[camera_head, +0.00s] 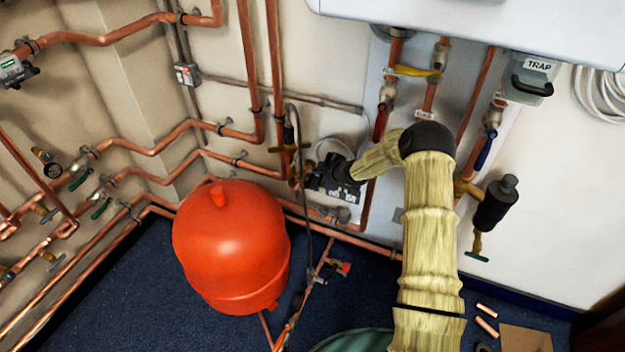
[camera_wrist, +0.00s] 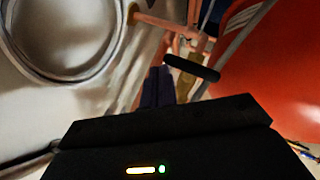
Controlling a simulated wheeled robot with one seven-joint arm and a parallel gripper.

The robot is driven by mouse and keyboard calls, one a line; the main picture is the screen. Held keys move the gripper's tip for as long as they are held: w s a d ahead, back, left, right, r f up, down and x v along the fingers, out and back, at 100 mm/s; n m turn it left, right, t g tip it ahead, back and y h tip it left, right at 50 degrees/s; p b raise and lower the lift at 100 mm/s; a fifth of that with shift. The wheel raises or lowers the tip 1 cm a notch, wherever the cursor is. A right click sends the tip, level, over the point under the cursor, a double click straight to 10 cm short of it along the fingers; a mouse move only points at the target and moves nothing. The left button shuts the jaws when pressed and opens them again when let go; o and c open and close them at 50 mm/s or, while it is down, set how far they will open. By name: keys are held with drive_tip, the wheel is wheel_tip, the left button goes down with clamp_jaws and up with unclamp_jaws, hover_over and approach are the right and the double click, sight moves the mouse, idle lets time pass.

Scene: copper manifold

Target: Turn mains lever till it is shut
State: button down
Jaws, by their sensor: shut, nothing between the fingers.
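A dark bar handle (camera_wrist: 192,68) crosses a brass valve body in the wrist view, just ahead and to the right of my fingers. I take it for the mains lever, but no label on it can be read. My gripper's closed fingers (camera_wrist: 160,86) stand close to its left end; whether they touch cannot be told. In the head view my gripper (camera_head: 318,176) is low at the wall, right of the red vessel, beside copper pipes and brass fittings. Its fingertips and the lever are hard to make out there. The gripper holds nothing.
The round red vessel (camera_head: 232,245) stands left of my gripper and fills the wrist view's right side (camera_wrist: 262,75). A black cable (camera_head: 305,170) hangs by the pipes. Red (camera_head: 381,122) and blue (camera_head: 486,150) levers are to the right. Copper pipes crowd the left wall.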

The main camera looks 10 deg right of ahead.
drive_tip(key=shift+a+r+p, duration=0.15)
drive_tip(key=shift+r+p, duration=0.4)
drive_tip(key=shift+r, duration=0.25)
